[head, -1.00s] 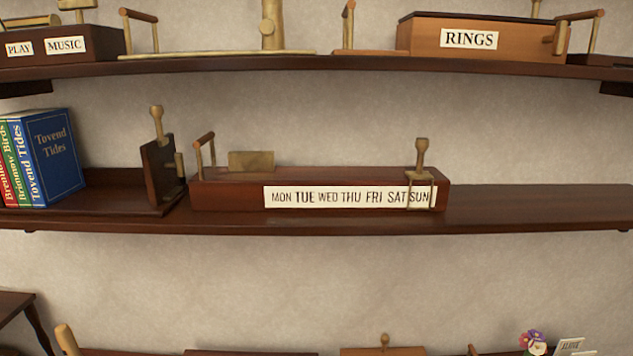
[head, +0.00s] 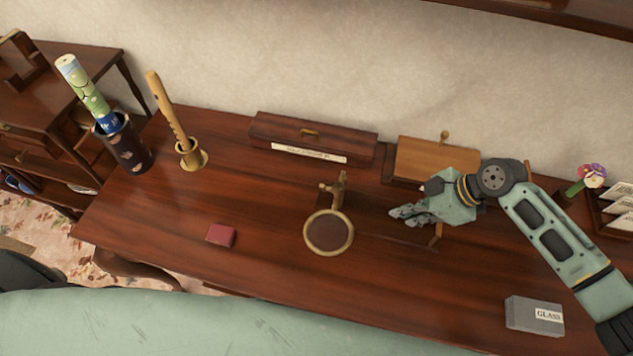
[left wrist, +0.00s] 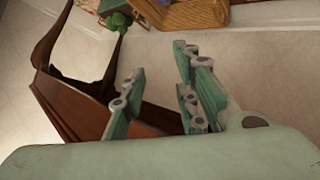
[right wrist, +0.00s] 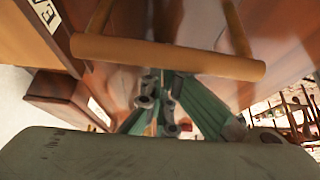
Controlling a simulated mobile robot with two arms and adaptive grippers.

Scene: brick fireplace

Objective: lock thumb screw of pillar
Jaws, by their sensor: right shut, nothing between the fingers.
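A small brass pillar (head: 340,188) stands on the dark red wooden desk, behind a round brass-rimmed disc (head: 329,254). A short brass knob (head: 325,187), which may be its thumb screw, sticks out on its left side; its turn cannot be read. My right gripper (head: 394,217) is to the right of the pillar, apart from it, fingers pointing left, shut and empty. Its fingers also show in the right wrist view (right wrist: 158,108), below a tan rod (right wrist: 165,58). My left gripper (left wrist: 158,100) is open and empty in the left wrist view, and outside the head view.
A long dark box (head: 313,134) and a lighter wooden box (head: 432,160) stand at the back. A brass holder (head: 194,160) and dark cup (head: 128,150) are at left. A red block (head: 220,235) and grey "GLASS" box (head: 534,315) lie nearer. The front middle is clear.

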